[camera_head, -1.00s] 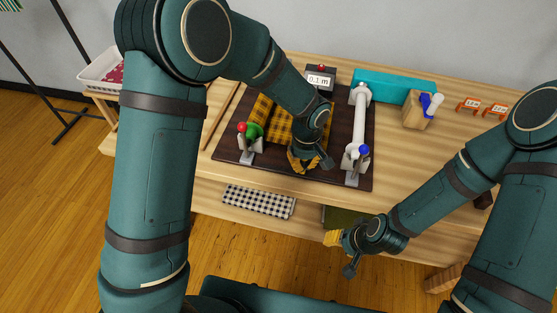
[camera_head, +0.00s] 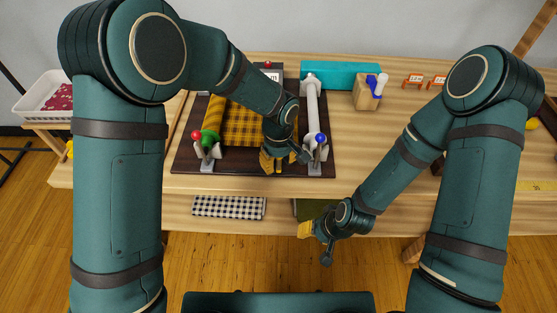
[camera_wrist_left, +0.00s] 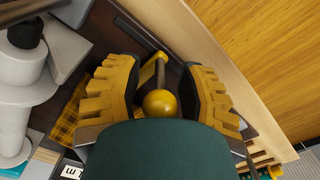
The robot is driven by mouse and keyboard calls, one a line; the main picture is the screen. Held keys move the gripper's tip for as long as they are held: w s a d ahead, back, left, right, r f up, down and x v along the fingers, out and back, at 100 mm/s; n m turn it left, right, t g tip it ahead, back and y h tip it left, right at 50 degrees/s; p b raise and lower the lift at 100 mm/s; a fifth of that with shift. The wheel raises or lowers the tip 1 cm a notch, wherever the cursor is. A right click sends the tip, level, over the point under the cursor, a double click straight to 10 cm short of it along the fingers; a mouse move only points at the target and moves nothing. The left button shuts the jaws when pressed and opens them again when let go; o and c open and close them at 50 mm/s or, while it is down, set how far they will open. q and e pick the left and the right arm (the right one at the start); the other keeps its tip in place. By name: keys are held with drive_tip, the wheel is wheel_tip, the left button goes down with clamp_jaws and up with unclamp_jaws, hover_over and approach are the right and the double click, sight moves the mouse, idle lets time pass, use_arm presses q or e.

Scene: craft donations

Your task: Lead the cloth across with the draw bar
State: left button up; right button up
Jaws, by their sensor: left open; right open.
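The yellow-and-black checked cloth (camera_head: 242,128) lies on a dark board (camera_head: 184,157), between a left holder with a green part (camera_head: 210,139) and a white roller (camera_head: 313,105) on the right. My left gripper (camera_head: 270,164) is open at the board's near edge. In the left wrist view its yellow fingers (camera_wrist_left: 160,92) stand apart on either side of a yellow ball knob (camera_wrist_left: 160,103) and a yellow-ended handle, seemingly the draw bar's. Contact cannot be told. My forearm hides part of the cloth. My right gripper (camera_head: 306,229) is open and empty, low before the table's front.
A teal box (camera_head: 340,75) and a wooden block with blue and white tools (camera_head: 367,95) stand behind right. Orange tags (camera_head: 413,81) are farther right. A folded black-and-white checked cloth (camera_head: 228,207) lies on the lower shelf. A white basket (camera_head: 45,98) stands left.

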use_arm(q)
wheel_tip(320, 180, up, 12)
idle(0.5)
